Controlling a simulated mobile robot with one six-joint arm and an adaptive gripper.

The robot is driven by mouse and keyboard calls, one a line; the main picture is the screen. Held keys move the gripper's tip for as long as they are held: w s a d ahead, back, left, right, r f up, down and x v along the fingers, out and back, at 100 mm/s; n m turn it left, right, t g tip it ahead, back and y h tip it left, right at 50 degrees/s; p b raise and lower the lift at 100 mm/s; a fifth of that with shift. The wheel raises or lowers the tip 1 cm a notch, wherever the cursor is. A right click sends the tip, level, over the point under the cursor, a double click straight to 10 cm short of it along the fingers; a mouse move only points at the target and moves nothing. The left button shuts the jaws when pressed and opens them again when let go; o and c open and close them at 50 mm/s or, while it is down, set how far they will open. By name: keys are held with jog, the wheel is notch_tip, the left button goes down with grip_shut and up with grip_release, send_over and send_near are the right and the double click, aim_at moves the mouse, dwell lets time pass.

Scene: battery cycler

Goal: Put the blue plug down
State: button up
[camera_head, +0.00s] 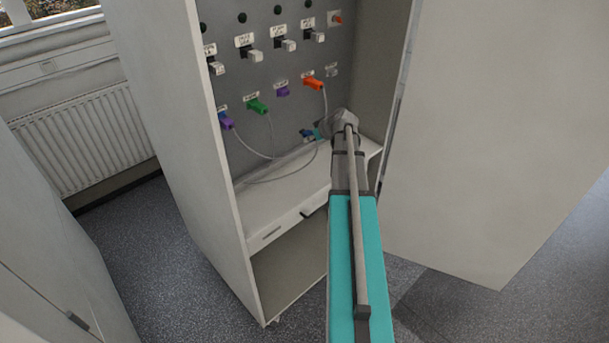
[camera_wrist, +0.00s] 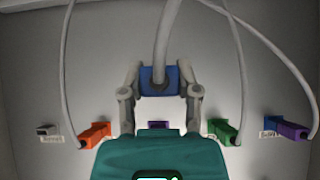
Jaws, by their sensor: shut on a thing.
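The blue plug (camera_wrist: 158,80) is between the two fingers of my gripper (camera_wrist: 160,82) in the wrist view, with a grey cable running from it. My gripper is shut on it. In the head view the blue plug (camera_head: 307,133) shows small at the end of my arm, inside the cabinet, below the row of coloured plugs. It is near the white shelf (camera_head: 265,208); I cannot tell whether it touches anything. Its far side is hidden.
An orange plug (camera_head: 313,83), a green plug (camera_head: 257,106) and a purple plug (camera_head: 226,120) sit in the panel, with cables hanging down. A purple socket (camera_head: 282,90) is empty. The cabinet's left wall and open door (camera_head: 490,140) flank my arm. The shelf's left part is mostly clear.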

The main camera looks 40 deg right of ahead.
dwell(0.4)
jog(key=s+a+f+b, duration=0.5)
jog(key=s, duration=0.4)
jog(key=shift+s+a+f, duration=0.15)
jog(key=shift+s+a, duration=0.1)
jog(key=shift+a, duration=0.1)
jog(key=b, duration=0.9)
send_over(312, 177)
notch_tip(312, 177, down, 9)
jog(key=shift+f, duration=0.1)
jog(key=shift+s, duration=0.1)
